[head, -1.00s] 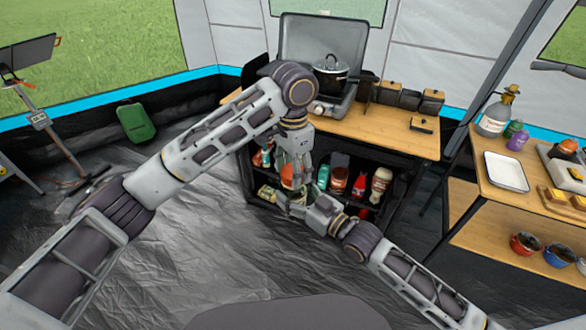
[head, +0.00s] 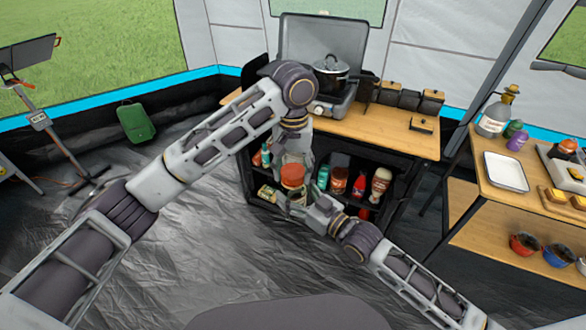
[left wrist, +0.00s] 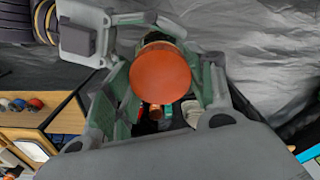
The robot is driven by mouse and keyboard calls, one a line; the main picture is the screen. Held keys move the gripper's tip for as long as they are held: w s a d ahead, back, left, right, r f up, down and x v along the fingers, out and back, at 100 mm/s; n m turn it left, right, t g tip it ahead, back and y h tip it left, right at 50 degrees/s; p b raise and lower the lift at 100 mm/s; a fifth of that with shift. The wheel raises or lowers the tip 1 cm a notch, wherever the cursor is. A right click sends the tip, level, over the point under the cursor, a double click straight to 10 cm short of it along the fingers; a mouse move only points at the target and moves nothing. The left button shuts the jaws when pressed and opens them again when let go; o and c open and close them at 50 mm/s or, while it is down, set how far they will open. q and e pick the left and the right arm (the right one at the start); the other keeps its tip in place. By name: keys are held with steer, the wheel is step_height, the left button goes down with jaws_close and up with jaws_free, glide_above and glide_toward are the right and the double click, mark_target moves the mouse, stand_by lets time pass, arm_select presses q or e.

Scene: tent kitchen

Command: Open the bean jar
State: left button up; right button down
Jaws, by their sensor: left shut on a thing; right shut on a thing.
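The bean jar (head: 292,187), with an orange-red lid (head: 292,171), is held upright in the air before the black shelf in the head view. My left gripper (head: 293,164) comes down from above and is shut on the lid. In the left wrist view the round orange lid (left wrist: 160,73) sits between its fingers and hides most of the jar. My right gripper (head: 295,198) comes in from the lower right and is shut on the jar's body. I cannot tell whether the lid is loose from the jar.
Behind is a wooden-topped counter (head: 378,128) with a stove and a black pot (head: 331,73). Several bottles and jars stand on its lower shelf, close behind my grippers. A side table (head: 480,182) stands at the right.

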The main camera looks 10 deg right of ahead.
arm_select(q)
steer(key=n, duration=0.4)
arm_select(e)
steer(key=shift+r, duration=0.1)
arm_select(q)
steer(key=n, duration=0.3)
steer(key=shift+n, duration=0.4)
steer(key=n, duration=0.7)
steer(key=shift+w, duration=0.1)
arm_select(e)
steer(key=shift+s+a, duration=0.1)
arm_select(q)
steer(key=shift+r, duration=0.7)
steer(key=shift+r, duration=0.55)
stand_by(0.7)
steer(key=shift+r, duration=1.9)
